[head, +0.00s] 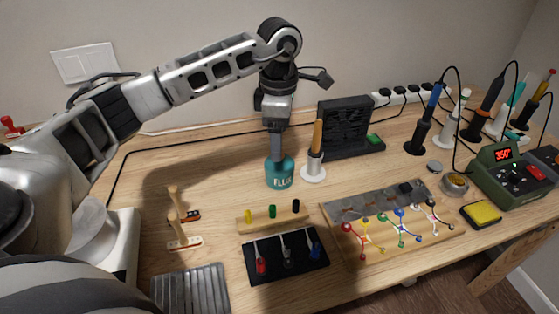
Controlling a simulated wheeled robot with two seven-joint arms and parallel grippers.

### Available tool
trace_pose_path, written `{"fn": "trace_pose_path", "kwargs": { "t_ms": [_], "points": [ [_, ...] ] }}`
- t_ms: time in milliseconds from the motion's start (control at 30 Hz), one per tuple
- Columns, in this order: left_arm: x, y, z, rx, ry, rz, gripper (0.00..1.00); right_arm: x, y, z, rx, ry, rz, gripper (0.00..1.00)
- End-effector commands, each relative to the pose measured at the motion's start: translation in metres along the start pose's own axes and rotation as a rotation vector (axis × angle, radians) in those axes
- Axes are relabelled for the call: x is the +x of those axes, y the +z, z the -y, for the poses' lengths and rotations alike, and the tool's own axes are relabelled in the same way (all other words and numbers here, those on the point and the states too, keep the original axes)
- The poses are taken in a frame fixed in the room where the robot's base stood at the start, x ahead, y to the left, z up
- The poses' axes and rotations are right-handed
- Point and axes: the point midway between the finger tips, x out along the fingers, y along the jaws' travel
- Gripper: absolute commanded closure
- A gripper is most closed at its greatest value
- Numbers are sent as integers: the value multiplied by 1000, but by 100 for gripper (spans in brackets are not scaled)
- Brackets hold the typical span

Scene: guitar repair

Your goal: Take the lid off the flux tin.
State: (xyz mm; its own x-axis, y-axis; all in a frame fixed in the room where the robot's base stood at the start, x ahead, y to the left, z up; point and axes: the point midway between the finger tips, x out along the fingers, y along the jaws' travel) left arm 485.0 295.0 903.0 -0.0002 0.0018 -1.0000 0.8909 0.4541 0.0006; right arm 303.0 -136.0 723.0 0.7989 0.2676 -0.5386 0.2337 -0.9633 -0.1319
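The teal flux tin (280,174), with white lettering on its side, stands upright on the bench near the middle. My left gripper (277,152) points straight down over it, with its fingers at the top of the tin. The fingers cover the top, so I cannot make out the lid or whether they are closed on it. My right gripper is not in view.
A white holder (313,171) with a wooden-handled tool stands close right of the tin. A wooden block with coloured pegs (272,219) lies in front. A black stand (346,128) is behind right. Soldering irons and a green station (514,175) fill the right.

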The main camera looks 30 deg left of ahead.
Motion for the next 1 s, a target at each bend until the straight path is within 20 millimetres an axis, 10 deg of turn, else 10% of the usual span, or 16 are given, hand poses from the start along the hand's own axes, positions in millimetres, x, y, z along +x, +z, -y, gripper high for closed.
{"fn": "trace_pose_path", "kwargs": {
  "t_ms": [700, 900, 1000],
  "points": [
    [55, 0, -4, 0, -1, 2, 22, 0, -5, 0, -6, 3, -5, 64],
    [55, 0, -4, 0, -1, 2, 72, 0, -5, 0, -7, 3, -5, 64],
    [56, 0, -3, 0, -2, 1, 80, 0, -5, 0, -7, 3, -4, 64]
  ]
}}
